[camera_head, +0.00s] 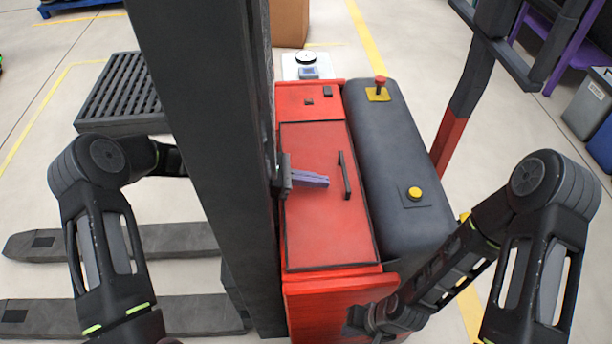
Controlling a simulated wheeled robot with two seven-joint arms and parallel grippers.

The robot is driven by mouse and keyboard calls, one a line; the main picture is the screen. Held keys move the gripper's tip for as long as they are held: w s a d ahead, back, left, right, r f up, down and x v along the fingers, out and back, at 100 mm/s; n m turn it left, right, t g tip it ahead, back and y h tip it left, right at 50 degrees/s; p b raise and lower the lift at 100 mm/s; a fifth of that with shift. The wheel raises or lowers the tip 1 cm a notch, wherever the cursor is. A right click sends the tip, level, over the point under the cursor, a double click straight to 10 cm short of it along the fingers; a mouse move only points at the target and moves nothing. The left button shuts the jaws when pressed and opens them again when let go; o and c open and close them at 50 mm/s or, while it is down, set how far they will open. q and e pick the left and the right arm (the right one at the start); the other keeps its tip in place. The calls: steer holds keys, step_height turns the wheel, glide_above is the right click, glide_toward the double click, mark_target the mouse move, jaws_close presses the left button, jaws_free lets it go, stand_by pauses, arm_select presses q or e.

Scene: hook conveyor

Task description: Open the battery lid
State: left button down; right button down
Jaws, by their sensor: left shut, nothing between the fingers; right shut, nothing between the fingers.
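The battery lid (318,232) is a flat red panel with a dark border on top of the red truck body, and it lies closed. A black bar handle (345,176) stands on it, right of its middle. My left gripper (326,181) comes out from behind the dark mast, with its purple fingers shut and empty. It is over the lid, its tips just left of the handle and seemingly apart from it. My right gripper (362,322) is low beside the front right corner of the red body, shut; its fingertips are hard to make out.
The dark mast (205,120) stands left of the lid and hides part of my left arm. A dark grey rounded cover (385,140) with a red knob (380,82) and a yellow button (414,193) lies right of the lid. A black slatted platform (125,90) is at left.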

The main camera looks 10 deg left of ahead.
mark_target(333, 190)
arm_select(q)
steer(key=shift+p+x, duration=0.35)
steer(key=shift+x, duration=1.95)
arm_select(e)
steer(key=shift+r, duration=0.45)
arm_select(q)
steer(key=shift+a, duration=0.1)
arm_select(e)
steer(key=shift+f, duration=0.15)
